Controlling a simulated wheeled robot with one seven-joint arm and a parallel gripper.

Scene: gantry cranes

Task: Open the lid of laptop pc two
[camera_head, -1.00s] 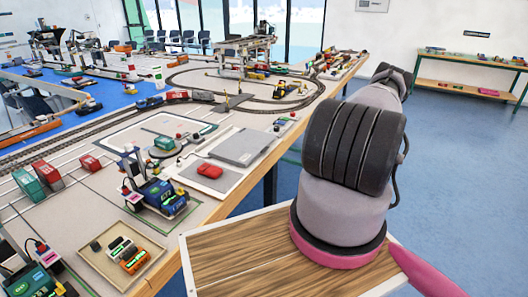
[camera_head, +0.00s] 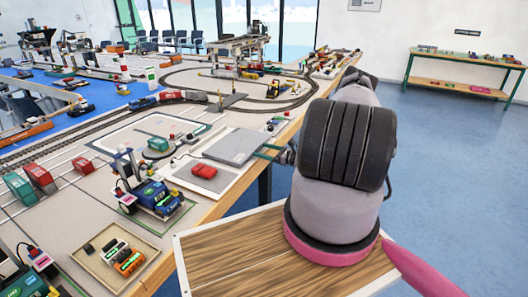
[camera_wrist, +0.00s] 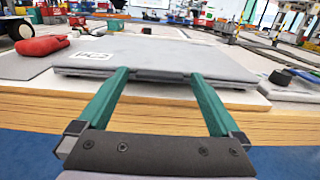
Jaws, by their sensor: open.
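The grey laptop (camera_head: 232,146) lies shut and flat on a pale board at the table's right edge. In the wrist view the laptop (camera_wrist: 145,52) fills the middle, with a small white label, seemingly reading PC2, on its lid (camera_wrist: 92,56). My gripper (camera_wrist: 158,76) is open and empty, with its two green fingers spread along the laptop's near edge. The fingertips are at or very close to that edge; I cannot tell whether they touch. In the head view my gripper (camera_head: 268,151) reaches the laptop's right side, partly hidden by my arm.
A red object (camera_head: 204,171) lies beside the laptop, and also shows in the wrist view (camera_wrist: 42,45). A dark object (camera_wrist: 280,78) stands on the right in the wrist view. The table (camera_wrist: 40,105) holds model tracks, trains and cranes. Blue floor (camera_head: 430,150) is clear to the right.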

